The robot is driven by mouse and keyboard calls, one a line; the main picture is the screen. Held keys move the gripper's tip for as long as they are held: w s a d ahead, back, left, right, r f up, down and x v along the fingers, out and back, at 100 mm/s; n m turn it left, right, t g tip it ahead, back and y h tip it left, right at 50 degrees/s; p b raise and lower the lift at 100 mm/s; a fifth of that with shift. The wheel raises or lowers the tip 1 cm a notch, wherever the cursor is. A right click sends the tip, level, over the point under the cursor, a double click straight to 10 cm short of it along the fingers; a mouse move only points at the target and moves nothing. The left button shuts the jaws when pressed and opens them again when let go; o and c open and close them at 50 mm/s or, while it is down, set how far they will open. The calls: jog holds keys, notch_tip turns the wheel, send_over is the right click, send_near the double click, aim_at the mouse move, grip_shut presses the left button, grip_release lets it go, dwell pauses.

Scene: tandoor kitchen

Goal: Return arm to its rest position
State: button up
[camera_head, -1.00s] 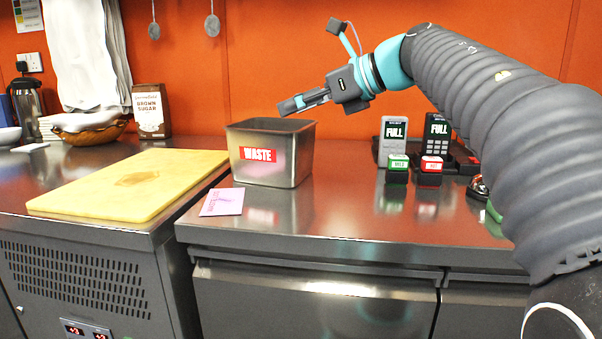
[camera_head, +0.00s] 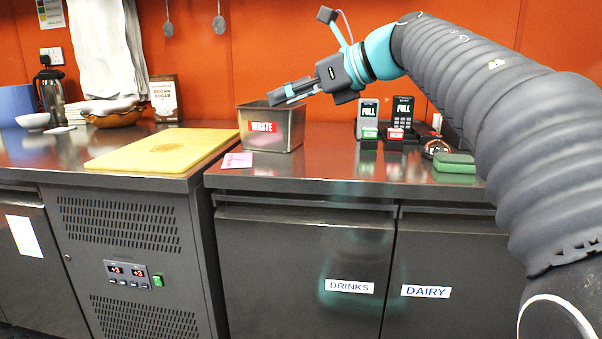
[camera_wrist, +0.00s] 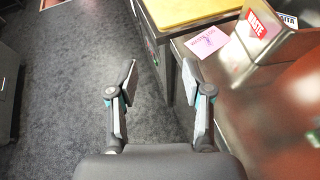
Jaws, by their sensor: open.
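My gripper (camera_head: 290,92) is at the end of my raised arm. In the head view it appears in front of the rim of the steel waste bin (camera_head: 270,128). In the wrist view my gripper (camera_wrist: 160,88) is open, its two fingers apart with nothing between them. Below the fingers are the dark floor and the counter's front edge. The waste bin (camera_wrist: 255,45) is at the upper right of the wrist view, apart from the fingers.
A yellow cutting board (camera_head: 165,150) lies on the left counter. A pink note (camera_head: 238,160) lies before the bin. Two card terminals (camera_head: 403,112) and a green box (camera_head: 455,165) stand to the right. Drinks and dairy doors (camera_head: 425,270) are below. Floor (camera_wrist: 60,90) is clear.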

jog(key=w+d+r+m+t+h, duration=0.2)
jog(key=w+d+m+t, duration=0.35)
jog(key=m, duration=0.45)
jog(key=w+d+r+m+t+h, duration=0.1)
jog(key=w+d+m+t+h, duration=0.25)
jog(key=w+m+t, duration=0.45)
jog(key=s+d+f+m+g+h, duration=0.2)
jog(key=s+d+f+m+h, duration=0.15)
jog(key=d+f+m, duration=0.4)
jog(key=s+d+f+m+g+h, duration=0.25)
jog(key=d+f+m+h, duration=0.25)
jog(key=m, duration=0.6)
jog(key=s+d+f+m+g+h, duration=0.15)
jog(key=s+f+m+g, duration=0.55)
jog(key=s+f, duration=0.9)
jog(key=s+a+f+m+g+y, duration=0.1)
jog(key=s+a+f+m, duration=0.1)
jog(key=s+f, duration=0.4)
jog(key=s+a+f+m+g+y, duration=0.1)
jog(key=s+f, duration=0.4)
jog(key=s, duration=0.6)
jog(key=shift+s+a+f+m+g+y, duration=0.2)
jog(key=shift+a+f+m+g+y, duration=0.15)
jog(key=shift+a+m+y, duration=0.5)
jog(key=shift+a, duration=0.3)
